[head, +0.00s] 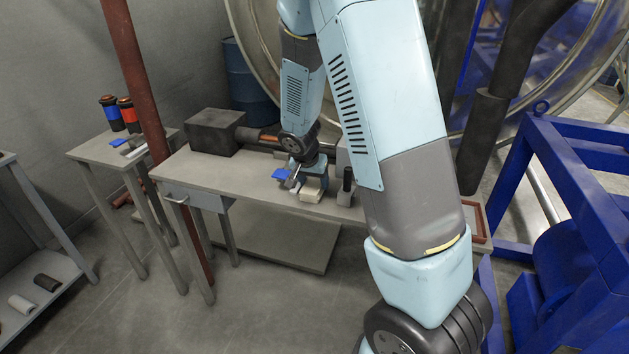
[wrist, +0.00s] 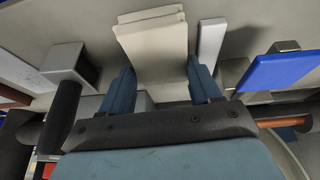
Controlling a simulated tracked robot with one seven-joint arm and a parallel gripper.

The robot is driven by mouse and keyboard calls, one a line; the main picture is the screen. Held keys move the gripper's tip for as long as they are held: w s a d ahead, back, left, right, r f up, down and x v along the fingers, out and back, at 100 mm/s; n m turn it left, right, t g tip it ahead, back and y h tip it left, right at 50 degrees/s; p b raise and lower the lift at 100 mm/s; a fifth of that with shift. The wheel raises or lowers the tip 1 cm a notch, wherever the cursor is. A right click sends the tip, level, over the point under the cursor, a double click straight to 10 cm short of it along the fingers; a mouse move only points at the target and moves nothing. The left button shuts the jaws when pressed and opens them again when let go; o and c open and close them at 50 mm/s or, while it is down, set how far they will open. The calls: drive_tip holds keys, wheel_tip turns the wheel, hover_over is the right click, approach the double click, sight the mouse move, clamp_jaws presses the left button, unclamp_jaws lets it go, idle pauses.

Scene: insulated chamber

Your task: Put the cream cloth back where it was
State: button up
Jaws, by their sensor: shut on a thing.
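The cream cloth (wrist: 152,45) is a folded, flat-sided stack between the two fingers of my gripper (wrist: 160,84) in the wrist view. My gripper is shut on it. In the head view the cloth (head: 312,190) is under my gripper (head: 307,176), at the front part of the grey workbench (head: 240,177). It is at or just above the bench top; I cannot tell whether it touches. My wrist hides part of it.
A blue-topped item (head: 281,174) is left of the cloth, and a grey block with a black upright handle (head: 345,190) is right. A dark box (head: 214,132) sits behind. A red post (head: 150,100) stands by the bench's left end. The bench's left front is clear.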

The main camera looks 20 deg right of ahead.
drive_tip(key=o, duration=1.4)
drive_tip(key=v, duration=1.2)
drive_tip(key=s+d+r+n+t+y, duration=0.1)
drive_tip(key=s+r+n, duration=0.2)
drive_tip(key=s+r, duration=0.5)
drive_tip(key=s+d+r+n+t+y, duration=0.1)
drive_tip(key=s+r+n, duration=0.3)
drive_tip(key=s+r, duration=0.5)
drive_tip(key=shift+s+d+r+y, duration=0.35)
drive_tip(key=shift+s+d+y, duration=0.3)
drive_tip(key=shift+s, duration=3.45)
